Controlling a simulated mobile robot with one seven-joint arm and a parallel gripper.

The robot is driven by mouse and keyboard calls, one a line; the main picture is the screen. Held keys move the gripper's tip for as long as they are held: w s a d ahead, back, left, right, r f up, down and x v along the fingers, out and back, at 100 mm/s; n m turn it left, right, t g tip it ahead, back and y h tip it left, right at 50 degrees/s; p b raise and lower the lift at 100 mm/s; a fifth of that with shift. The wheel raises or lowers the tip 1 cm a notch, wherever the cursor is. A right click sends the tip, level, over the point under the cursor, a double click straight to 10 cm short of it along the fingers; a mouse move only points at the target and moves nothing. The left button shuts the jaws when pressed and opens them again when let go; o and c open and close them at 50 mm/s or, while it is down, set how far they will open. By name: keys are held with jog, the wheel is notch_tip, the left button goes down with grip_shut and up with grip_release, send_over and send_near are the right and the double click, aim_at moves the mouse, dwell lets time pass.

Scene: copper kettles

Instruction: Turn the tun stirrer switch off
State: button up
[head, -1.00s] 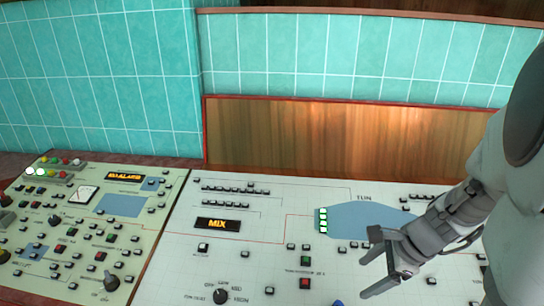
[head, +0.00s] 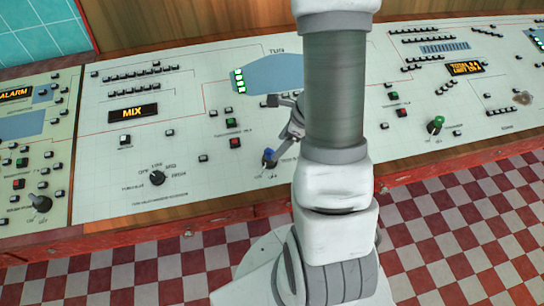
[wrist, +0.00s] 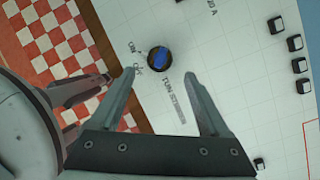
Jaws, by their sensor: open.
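The tun stirrer switch (head: 269,155) is a small blue-topped knob on a black round base near the front edge of the white panel. In the wrist view the knob (wrist: 160,61) lies just beyond and between my fingertips, with ON and OFF printed on its left and the "TUN STIRRER" lettering below it, partly between the fingers. I cannot tell which mark it points to. My gripper (wrist: 159,76) is open and empty, its fingers on either side of the knob's line. In the head view my gripper (head: 279,119) is partly hidden by my arm.
A black rotary knob (head: 157,178) and a MIX display (head: 132,113) are to the left. Green (head: 231,123) and red (head: 235,142) buttons are close to the gripper. A green knob (head: 436,124) is to the right. Checkered floor (head: 470,225) lies below the panel edge.

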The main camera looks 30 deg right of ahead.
aim_at(272, 152)
jog(key=b+x, duration=0.1)
jog(key=x, duration=0.5)
jog(key=shift+w+a+f+b, duration=0.1)
jog(key=shift+w+f+b, duration=0.05)
jog(key=shift+f+b, duration=0.2)
grip_shut()
jog(key=shift+n, duration=0.7)
jog(key=shift+w+n+g+y+p, duration=0.1)
jog(key=shift+n+g+y+p, duration=0.5)
jog(key=shift+n, duration=1)
jog(key=shift+w+n+g, duration=0.15)
jog(key=shift+n+g, duration=0.75)
jog(key=shift+n, duration=1.4)
grip_release()
